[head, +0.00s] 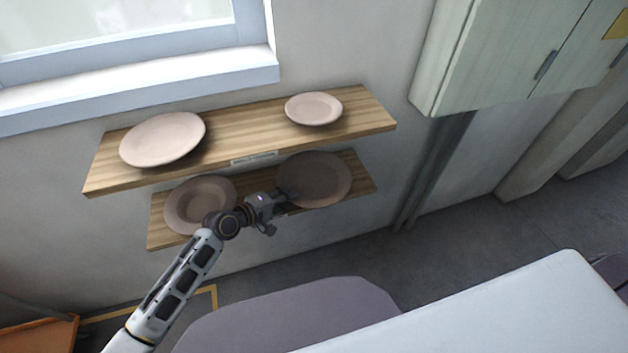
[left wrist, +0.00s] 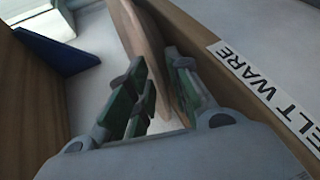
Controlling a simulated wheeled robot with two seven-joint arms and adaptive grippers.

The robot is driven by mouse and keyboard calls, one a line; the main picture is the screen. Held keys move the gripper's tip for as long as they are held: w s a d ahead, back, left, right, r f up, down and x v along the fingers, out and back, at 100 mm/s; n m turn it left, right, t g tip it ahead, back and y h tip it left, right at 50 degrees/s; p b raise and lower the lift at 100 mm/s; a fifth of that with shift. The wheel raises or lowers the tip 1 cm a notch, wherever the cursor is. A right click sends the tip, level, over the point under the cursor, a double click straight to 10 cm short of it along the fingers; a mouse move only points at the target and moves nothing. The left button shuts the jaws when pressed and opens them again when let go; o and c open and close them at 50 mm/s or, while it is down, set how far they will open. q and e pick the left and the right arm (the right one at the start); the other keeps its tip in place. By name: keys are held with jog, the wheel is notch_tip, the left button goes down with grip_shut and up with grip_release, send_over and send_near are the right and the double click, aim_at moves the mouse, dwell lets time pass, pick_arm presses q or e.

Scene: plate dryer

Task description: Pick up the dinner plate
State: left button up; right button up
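A round brownish plate (head: 314,180), taken as the dinner plate, stands on the right of the lower shelf (head: 160,233), in the upper shelf's shade. My left gripper (head: 287,197) is at its left edge. In the left wrist view, the rim of the plate (left wrist: 146,38) runs between the two fingers of my left gripper (left wrist: 166,85). The fingers stand apart, with a light gap visible on the near side of the rim. The rim looks closer to the right finger; I cannot tell whether they touch. My right gripper is not in view.
The upper shelf (head: 240,128) overhangs close above and holds a large plate (head: 163,139) and a small plate (head: 314,108). A deep-rimmed plate (head: 200,204) stands left on the lower shelf. A label (left wrist: 270,95) is on a shelf edge. A cabinet (head: 500,55) hangs right.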

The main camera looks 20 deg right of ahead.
pick_arm(q)
jog(key=shift+w+d+f, duration=0.25)
jog(key=shift+w+d, duration=0.05)
jog(key=shift+d, duration=0.2)
grip_shut()
jog(key=shift+r, duration=0.15)
dwell(0.4)
